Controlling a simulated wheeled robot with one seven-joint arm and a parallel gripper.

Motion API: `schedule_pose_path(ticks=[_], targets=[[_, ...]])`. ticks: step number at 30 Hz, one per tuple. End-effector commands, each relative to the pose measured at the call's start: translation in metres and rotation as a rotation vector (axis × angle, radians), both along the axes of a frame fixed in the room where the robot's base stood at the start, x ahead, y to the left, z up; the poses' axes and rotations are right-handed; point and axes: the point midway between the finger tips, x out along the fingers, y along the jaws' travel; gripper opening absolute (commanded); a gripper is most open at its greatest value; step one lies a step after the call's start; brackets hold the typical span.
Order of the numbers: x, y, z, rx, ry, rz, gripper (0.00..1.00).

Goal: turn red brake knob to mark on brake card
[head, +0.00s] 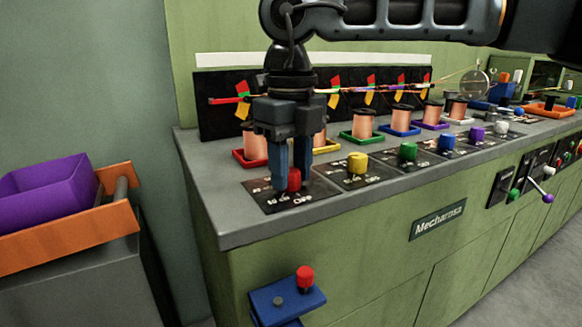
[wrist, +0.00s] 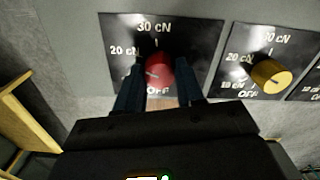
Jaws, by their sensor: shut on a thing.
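The red brake knob (head: 294,180) stands on a black dial plate (head: 268,198) at the near left corner of the bench. My gripper (head: 292,178) points down, with one blue finger on each side of the knob, shut on it. In the wrist view the knob (wrist: 159,70) sits between the fingers (wrist: 160,92). The plate reads 30 cN at the top, 20 cN at the left and OFF below. A pale line on the knob points left and slightly down; the left finger covers part of the markings there. I cannot tell which thing is the brake card.
A yellow knob (head: 357,162) stands right of the red one, then green, blue and further knobs in a row. Copper spools (head: 362,124) in coloured trays stand behind. A blue bracket (head: 285,301) with another red knob (head: 305,278) juts from the bench front.

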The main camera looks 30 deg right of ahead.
Motion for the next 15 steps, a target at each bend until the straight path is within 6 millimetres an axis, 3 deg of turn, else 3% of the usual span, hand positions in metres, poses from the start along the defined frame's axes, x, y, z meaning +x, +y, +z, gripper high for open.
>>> schedule_pose_path(ticks=[10,11,15], targets=[[-0.0002,-0.0006,0.0001,-0.001,0.001,-0.002,0.07],[-0.0002,-0.0006,0.0001,-0.001,0.001,-0.002,0.40],[-0.0001,-0.0003,0.0001,-0.001,0.001,-0.001,0.54]])
